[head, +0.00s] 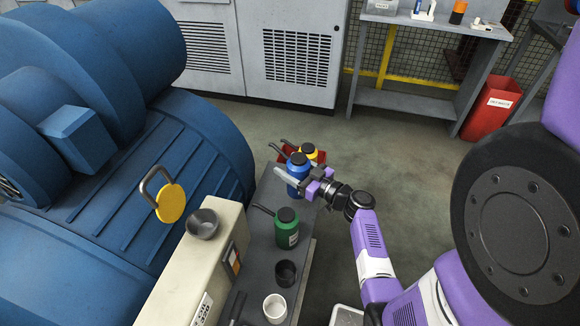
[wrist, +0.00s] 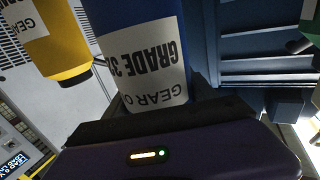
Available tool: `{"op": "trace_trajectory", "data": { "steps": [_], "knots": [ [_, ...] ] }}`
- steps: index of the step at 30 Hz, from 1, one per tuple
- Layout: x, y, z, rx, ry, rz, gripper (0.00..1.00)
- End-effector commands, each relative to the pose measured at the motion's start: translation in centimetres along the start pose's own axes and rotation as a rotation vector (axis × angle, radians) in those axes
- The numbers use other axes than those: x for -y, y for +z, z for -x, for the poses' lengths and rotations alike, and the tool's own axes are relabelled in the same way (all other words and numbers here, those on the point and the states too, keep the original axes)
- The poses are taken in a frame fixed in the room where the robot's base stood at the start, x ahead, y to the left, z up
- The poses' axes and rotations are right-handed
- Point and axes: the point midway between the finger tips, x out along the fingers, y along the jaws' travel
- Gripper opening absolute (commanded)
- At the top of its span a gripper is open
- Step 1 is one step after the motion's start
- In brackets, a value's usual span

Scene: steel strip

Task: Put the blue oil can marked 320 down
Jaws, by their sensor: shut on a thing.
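In the wrist view the blue can (wrist: 137,40) fills the space between the jaws (wrist: 150,115). Its white label appears upside down and reads "GEAR O…" and "GRADE 3…"; the rest of the number is hidden. I cannot tell whether the can's base touches the bench.
A yellow can (head: 310,152) stands just behind the blue one, by a red tray (head: 284,157). A green can (head: 287,234), a dark cup (head: 285,273) and a white cup (head: 274,308) stand nearer on the bench. The beige block (head: 190,268) with a metal bowl (head: 203,224) borders it left.

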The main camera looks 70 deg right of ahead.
Motion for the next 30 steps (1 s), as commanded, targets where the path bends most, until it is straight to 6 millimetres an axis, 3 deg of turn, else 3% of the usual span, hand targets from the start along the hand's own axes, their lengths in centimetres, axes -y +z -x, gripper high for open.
{"op": "trace_trajectory", "data": {
  "steps": [30],
  "knots": [
    [-0.1, 6.2, -0.1, -0.004, 0.0, 0.003, 0.0]
  ]
}}
